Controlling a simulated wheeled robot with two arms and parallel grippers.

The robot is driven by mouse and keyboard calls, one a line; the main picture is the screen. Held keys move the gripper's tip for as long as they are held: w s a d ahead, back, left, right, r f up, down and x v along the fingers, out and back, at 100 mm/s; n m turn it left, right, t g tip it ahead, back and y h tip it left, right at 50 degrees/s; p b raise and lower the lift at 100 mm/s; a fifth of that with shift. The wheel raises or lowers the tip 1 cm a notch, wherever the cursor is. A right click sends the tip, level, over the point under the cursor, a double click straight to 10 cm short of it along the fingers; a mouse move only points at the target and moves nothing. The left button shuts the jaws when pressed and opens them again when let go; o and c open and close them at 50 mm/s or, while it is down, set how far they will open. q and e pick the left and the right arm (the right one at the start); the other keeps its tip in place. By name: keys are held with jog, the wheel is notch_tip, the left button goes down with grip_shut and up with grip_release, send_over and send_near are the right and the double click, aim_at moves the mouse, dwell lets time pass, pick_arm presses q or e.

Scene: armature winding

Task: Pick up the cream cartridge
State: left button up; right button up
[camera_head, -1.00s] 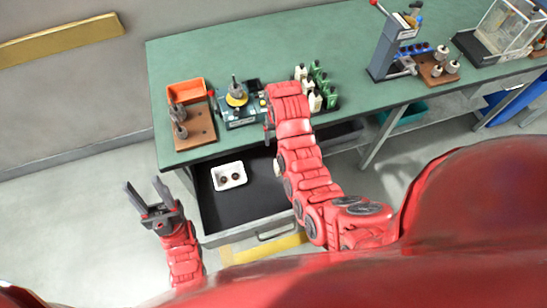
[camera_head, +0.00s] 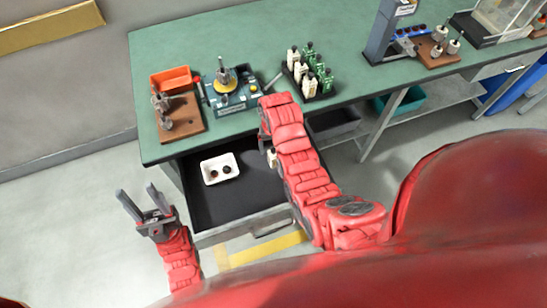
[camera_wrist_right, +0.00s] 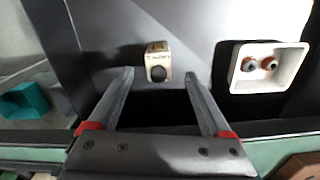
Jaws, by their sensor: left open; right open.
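A cream cartridge (camera_wrist_right: 158,62) with a dark round hole lies on the dark drawer floor, centred just beyond my right fingertips in the right wrist view. Its cream edge (camera_head: 271,156) shows beside my right arm in the head view. My right gripper (camera_wrist_right: 160,84) is open and empty, its two fingers pointing toward the cartridge with a gap between them. In the head view the right fingers are mostly hidden by the arm. My left gripper (camera_head: 139,199) is open and empty, left of the drawer. Several cream and green bottle-like cartridges stand in a black rack (camera_head: 323,92) on the bench.
The open drawer (camera_head: 225,205) also holds a white tray (camera_head: 207,180) with two small round parts. On the green bench (camera_head: 235,50) stand an orange bin (camera_head: 172,78), a brown block (camera_head: 190,126) with parts, and a blue-grey winding device (camera_head: 233,103).

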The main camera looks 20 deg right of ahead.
jog(key=shift+d+f+p, duration=0.1)
jog(key=shift+f+p, duration=0.55)
jog(key=shift+f, duration=1.3)
grip_shut()
